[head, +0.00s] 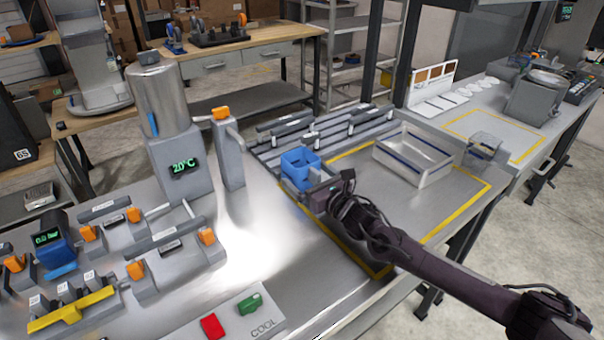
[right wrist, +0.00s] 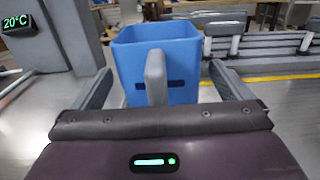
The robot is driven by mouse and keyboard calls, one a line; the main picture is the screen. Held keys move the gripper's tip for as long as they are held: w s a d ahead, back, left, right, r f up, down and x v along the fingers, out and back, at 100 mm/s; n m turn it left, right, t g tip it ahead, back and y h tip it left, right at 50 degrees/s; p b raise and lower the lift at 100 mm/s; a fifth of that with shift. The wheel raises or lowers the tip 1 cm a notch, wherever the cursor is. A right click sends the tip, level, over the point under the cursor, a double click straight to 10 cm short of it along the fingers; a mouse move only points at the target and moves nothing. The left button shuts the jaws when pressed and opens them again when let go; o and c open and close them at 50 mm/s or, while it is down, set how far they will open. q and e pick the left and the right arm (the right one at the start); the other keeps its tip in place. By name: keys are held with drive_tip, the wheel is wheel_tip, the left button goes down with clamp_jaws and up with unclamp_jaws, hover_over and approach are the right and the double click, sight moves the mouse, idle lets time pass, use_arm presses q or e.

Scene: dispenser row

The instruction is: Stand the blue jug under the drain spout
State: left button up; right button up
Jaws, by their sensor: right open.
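The blue jug (head: 297,165) stands upright and open-topped in the middle of the bench, to the right of the tank. In the right wrist view the jug (right wrist: 185,65) shows its grey handle towards me. My right gripper (head: 316,188) is at the jug's near side. Its open fingers (right wrist: 160,72) are on either side of the handle, with visible gaps. A steel tank (head: 160,95) reads 20°C; a grey post (head: 229,160) with an orange lever and a short pipe stands beside it. I cannot tell for certain which outlet is the drain spout. My left gripper is out of view.
A slatted rack (head: 335,132) with grey bars lies behind the jug. A steel tray (head: 415,153) and a clear container (head: 484,147) are to the right. Orange-levered valves (head: 137,268) fill the left. Bare bench (head: 255,245) lies in front of the post.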

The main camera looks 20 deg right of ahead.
drive_tip(key=shift+w+a, duration=0.1)
drive_tip(key=shift+w, duration=0.15)
drive_tip(key=c, duration=1.2)
